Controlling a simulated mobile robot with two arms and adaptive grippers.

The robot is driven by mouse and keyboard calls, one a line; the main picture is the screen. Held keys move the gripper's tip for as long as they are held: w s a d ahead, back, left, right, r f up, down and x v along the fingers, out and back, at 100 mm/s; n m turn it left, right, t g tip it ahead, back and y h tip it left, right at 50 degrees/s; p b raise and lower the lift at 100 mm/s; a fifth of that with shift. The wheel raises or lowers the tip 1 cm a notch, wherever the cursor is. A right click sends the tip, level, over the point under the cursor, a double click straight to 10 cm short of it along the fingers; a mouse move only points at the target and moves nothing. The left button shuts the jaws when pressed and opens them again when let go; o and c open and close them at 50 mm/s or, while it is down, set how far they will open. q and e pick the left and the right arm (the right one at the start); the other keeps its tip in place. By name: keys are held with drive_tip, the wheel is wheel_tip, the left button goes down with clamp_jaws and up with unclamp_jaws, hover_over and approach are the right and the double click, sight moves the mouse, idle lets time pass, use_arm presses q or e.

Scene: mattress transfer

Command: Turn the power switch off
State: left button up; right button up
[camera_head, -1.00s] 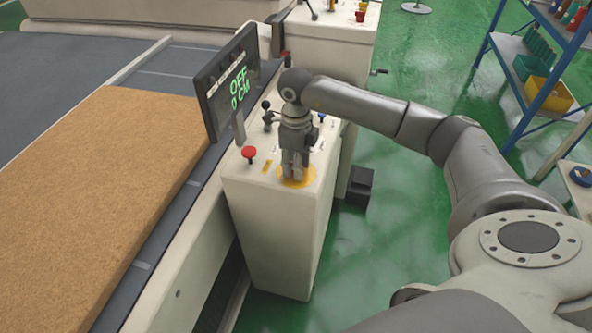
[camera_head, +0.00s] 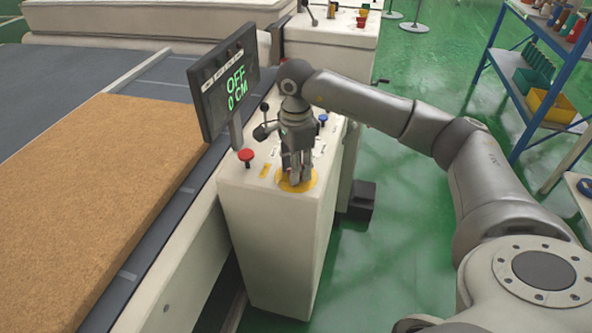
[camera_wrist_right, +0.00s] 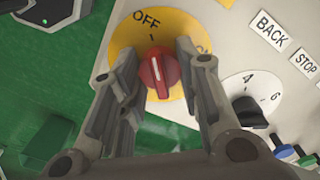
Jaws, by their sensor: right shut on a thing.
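The power switch is a red rotary knob (camera_wrist_right: 158,73) on a yellow disc (camera_wrist_right: 125,42) marked OFF, seen in the right wrist view. The white line on the knob points toward the OFF mark. In the head view the yellow disc (camera_head: 283,183) lies on top of the white control console (camera_head: 268,240). My right gripper (camera_head: 297,180) points down over the disc. In the right wrist view its two fingers (camera_wrist_right: 156,80) are on either side of the red knob, shut on it. The display (camera_head: 228,82) reads OFF and 0 CM. My left gripper is not in view.
A red mushroom button (camera_head: 246,155), a black lever (camera_head: 263,130) and a blue button (camera_head: 323,118) stand on the console near my gripper. A black dial (camera_wrist_right: 250,111) is right of the knob. A brown mattress slab (camera_head: 90,200) lies at left. Blue shelving (camera_head: 500,85) stands at right.

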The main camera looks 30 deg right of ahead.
drive_tip(key=shift+r+n, duration=0.1)
drive_tip(key=shift+n, duration=0.3)
drive_tip(key=o, duration=1.1)
drive_tip(key=shift+c, duration=0.2)
wheel_tip(320, 180, up, 12)
idle(0.4)
